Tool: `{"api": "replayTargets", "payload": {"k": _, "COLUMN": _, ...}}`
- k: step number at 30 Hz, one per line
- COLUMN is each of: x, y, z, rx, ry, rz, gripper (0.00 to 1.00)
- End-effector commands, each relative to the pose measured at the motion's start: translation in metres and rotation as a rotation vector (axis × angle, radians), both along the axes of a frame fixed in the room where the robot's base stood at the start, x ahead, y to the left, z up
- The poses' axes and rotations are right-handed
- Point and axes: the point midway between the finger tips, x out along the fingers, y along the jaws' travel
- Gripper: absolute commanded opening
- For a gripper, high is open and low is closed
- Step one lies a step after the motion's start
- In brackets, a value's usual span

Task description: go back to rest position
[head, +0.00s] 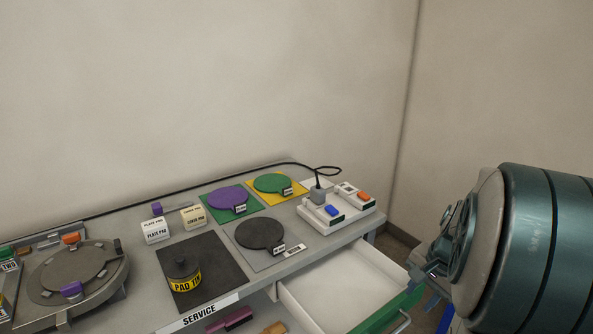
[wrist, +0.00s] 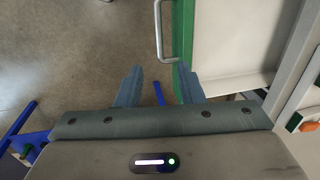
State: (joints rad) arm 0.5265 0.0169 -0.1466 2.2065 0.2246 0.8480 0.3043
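My gripper (wrist: 160,88) shows in the wrist view with its two fingers apart and nothing between them. It hangs by the open drawer's green front (wrist: 182,45), with the drawer's metal handle (wrist: 158,32) just ahead of the fingers. In the head view my gripper (head: 420,280) is at the right, beside the open drawer (head: 345,285), and is partly hidden by my own arm. The drawer looks empty where its inside shows.
The drawer juts out at the cart's right. Open floor (wrist: 70,50) lies left of the drawer in the wrist view.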

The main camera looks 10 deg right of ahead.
Motion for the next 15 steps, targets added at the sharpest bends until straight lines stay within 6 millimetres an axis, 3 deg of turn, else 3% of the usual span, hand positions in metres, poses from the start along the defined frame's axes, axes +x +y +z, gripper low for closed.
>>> {"api": "replayTargets", "payload": {"k": 4, "x": 0.001, "y": 0.033, "z": 0.013, "rx": -0.028, "ry": -0.016, "rz": 0.135, "gripper": 0.34}}
{"api": "replayTargets", "payload": {"k": 8, "x": -0.007, "y": 0.088, "z": 0.032, "rx": -0.088, "ry": -0.041, "rz": 0.383, "gripper": 0.34}}
{"api": "replayTargets", "payload": {"k": 12, "x": -0.027, "y": 0.143, "z": 0.047, "rx": -0.167, "ry": -0.07, "rz": 0.671, "gripper": 0.34}}
{"api": "replayTargets", "payload": {"k": 15, "x": -0.044, "y": 0.171, "z": 0.053, "rx": -0.22, "ry": -0.09, "rz": 0.842, "gripper": 0.34}}
